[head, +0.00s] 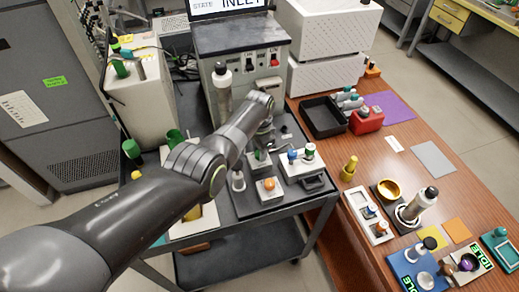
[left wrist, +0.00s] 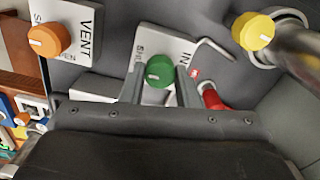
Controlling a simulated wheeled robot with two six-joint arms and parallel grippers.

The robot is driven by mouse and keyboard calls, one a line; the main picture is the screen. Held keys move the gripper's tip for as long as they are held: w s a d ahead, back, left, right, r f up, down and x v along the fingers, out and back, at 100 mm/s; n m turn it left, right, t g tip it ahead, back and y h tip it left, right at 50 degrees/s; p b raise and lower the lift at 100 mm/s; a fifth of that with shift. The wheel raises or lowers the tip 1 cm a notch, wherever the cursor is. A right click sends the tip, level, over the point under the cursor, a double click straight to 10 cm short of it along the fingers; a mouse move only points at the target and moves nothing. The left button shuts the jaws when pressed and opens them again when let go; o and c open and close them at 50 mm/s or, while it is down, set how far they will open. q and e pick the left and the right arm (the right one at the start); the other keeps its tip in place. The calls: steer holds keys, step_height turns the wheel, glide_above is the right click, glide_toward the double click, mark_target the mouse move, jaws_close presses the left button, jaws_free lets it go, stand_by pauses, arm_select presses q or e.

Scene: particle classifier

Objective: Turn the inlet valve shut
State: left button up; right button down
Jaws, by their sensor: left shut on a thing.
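The inlet valve's round green knob (left wrist: 160,71) shows in the left wrist view on a white plate whose lettering is partly hidden, with "IN" readable. A small white line marks the knob's face. My left gripper (left wrist: 160,84) has one finger on each side of the knob and is shut on it. In the head view, my left gripper (head: 262,146) reaches down over the dark cart, and my wrist and fingers hide much of the knob. My right gripper is in neither view.
An orange vent knob (left wrist: 48,40) is left of the inlet, and a yellow knob (left wrist: 253,30) is right. A red part (left wrist: 212,97) sits close to the right finger. A white block with blue and green knobs (head: 301,160) is nearby. The wooden table (head: 330,215) stands right.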

arm_select(q)
steer(key=shift+w+r+m, duration=0.1)
steer(key=shift+m, duration=0.3)
steer(key=o, duration=1)
step_height(320, 180, up, 6)
steer(key=shift+r+p, duration=0.25)
steer(key=shift+p, duration=0.7)
step_height(320, 180, up, 11)
steer(key=shift+f+b, duration=0.1)
steer(key=shift+b, duration=0.8)
